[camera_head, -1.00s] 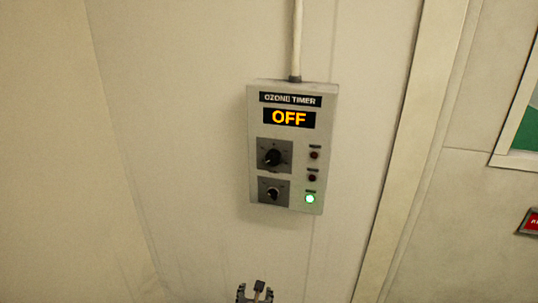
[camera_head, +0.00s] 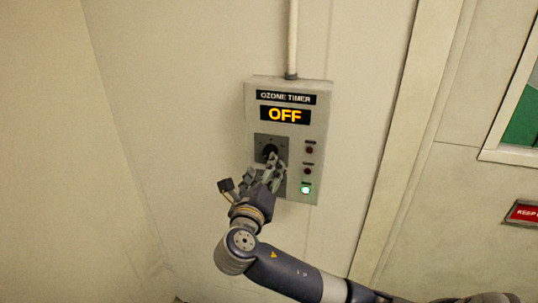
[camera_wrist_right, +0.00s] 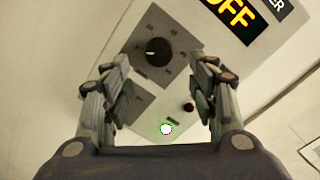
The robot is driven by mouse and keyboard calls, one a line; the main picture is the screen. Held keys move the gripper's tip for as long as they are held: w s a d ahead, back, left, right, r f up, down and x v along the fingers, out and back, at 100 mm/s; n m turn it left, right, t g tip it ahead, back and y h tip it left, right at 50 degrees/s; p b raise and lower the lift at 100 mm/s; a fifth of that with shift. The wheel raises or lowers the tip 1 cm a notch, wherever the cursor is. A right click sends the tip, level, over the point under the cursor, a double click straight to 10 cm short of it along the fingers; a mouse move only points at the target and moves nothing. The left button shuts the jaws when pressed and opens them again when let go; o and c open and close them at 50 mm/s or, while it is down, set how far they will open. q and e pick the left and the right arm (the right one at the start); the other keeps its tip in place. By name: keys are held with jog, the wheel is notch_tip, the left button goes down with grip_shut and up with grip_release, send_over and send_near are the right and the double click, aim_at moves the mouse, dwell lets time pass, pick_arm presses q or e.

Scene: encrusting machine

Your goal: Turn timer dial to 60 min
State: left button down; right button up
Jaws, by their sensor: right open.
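The ozone timer box (camera_head: 320,133) is a grey panel on the wall with an amber "OFF" display (camera_head: 285,115). Its black upper dial (camera_head: 270,152) sits on a dark square plate; the dial also shows in the right wrist view (camera_wrist_right: 158,52), ahead of and between the fingers. My right gripper (camera_head: 265,172) is in front of the box, just below the upper dial, and hides the lower dial in the head view. In the right wrist view its fingers (camera_wrist_right: 160,90) are spread apart with nothing between them. My left gripper is not in view.
A green lamp (camera_head: 305,189) is lit at the box's lower right, below two dark red lamps. A conduit (camera_head: 292,40) runs up from the box. A door frame (camera_head: 410,130) and a red sign (camera_head: 525,212) are to the right. The wall left of the box is clear.

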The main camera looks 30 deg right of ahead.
aim_at(270, 152)
jog(key=p+x, duration=0.1)
jog(key=x, duration=0.5)
jog(key=shift+w+d+p, duration=0.25)
jog(key=shift+w+p, duration=0.05)
jog(key=shift+f, duration=0.1)
jog(key=c, duration=1.1)
